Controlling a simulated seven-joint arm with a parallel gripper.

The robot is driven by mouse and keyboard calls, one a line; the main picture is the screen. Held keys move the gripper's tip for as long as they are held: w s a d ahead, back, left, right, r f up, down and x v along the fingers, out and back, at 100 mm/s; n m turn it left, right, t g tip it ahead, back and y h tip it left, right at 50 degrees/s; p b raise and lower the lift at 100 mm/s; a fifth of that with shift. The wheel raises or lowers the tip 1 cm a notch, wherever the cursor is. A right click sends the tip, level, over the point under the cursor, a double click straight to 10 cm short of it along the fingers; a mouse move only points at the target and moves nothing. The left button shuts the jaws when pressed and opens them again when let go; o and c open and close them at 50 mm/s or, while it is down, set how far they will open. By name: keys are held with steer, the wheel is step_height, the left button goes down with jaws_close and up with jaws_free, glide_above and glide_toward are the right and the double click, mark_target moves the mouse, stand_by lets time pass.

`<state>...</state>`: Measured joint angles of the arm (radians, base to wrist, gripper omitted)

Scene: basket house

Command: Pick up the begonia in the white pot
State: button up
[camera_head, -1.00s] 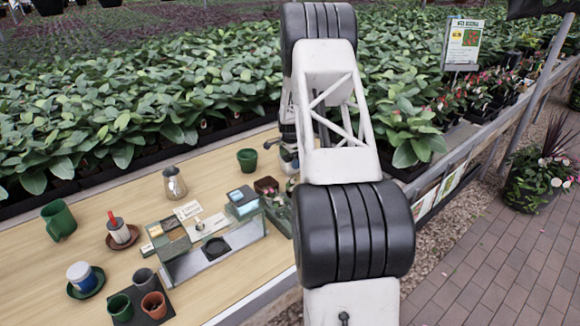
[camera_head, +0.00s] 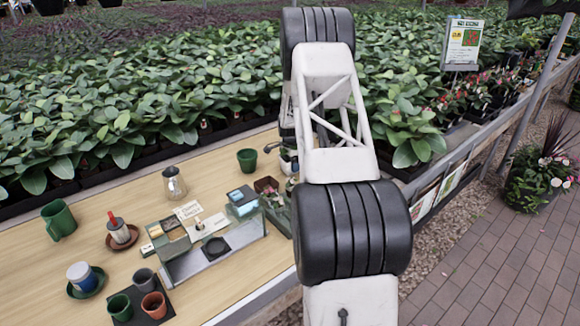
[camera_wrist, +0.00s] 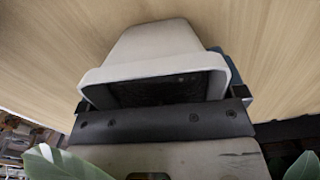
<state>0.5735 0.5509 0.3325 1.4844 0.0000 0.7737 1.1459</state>
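The white pot (camera_head: 287,160) stands near the right end of the wooden table in the head view, partly hidden by my arm. In the wrist view a white tapered pot (camera_wrist: 160,48) fills the middle, its rim toward the camera and dark soil inside. My gripper (camera_head: 279,148) is at the pot, and a dark finger sticks out to its left. In the wrist view my gripper (camera_wrist: 158,100) has a dark fingertip at each side of the rim, spread about as wide as the pot. I cannot tell whether they touch it. The begonia's leaves cannot be clearly told apart from other foliage.
A green pot (camera_head: 247,159) stands just left. A small reddish-brown pot (camera_head: 266,185) and a grey-green station (camera_head: 205,235) are in front. Dense leafy plants (camera_head: 150,110) line the back.

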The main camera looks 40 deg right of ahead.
steer(key=shift+c, duration=1.1)
steer(key=shift+r, duration=0.15)
steer(key=shift+r, duration=4.9)
